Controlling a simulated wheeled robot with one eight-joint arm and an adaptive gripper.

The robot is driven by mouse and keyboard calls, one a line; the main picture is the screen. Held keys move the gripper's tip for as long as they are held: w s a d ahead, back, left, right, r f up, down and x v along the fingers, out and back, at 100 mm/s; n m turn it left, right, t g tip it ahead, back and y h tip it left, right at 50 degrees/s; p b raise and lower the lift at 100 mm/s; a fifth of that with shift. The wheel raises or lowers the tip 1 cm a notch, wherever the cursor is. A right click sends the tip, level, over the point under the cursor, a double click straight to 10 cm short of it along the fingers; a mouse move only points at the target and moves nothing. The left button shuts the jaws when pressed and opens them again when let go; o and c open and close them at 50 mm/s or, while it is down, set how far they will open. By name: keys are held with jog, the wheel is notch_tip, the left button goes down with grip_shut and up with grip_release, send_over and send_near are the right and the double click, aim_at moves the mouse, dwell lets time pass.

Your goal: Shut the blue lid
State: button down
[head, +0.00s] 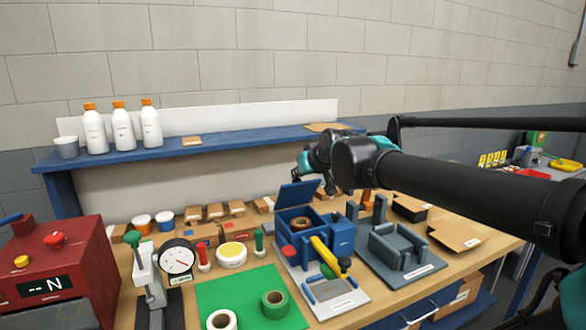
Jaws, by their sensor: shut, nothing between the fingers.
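The blue lid (298,193) stands raised and tilted at the back left of a blue box (284,225) on the workbench. The box is open and a brown ring-shaped thing (300,223) shows inside it. The fingers look closed and empty. I cannot tell whether they touch the lid.
A yellow-handled lever (328,254) juts from the box's front right. A grey fixture (397,246) stands to the right. A green mat (250,291) with tape rolls lies front left. Small cartons (215,211) line the bench's back. A blue shelf (220,140) with bottles runs behind.

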aim_at(302, 182)
jog(key=s+t, duration=0.1)
jog(key=s+d+f+t+y, duration=0.1)
jog(key=s, duration=0.1)
jog(key=shift+d+f, duration=0.1)
jog(key=shift+f, duration=0.2)
jog(key=shift+s+d+f, duration=0.3)
jog(key=shift+s+f, duration=0.3)
jog(key=shift+s+d+f, duration=0.25)
jog(key=shift+s+f, duration=0.3)
jog(key=shift+s+d+f, duration=0.2)
jog(key=shift+s+f, duration=0.25)
jog(key=shift+f, duration=0.25)
jog(key=shift+s+d+f, duration=0.15)
jog(key=shift+s+f, duration=0.3)
jog(key=shift+f, duration=0.2)
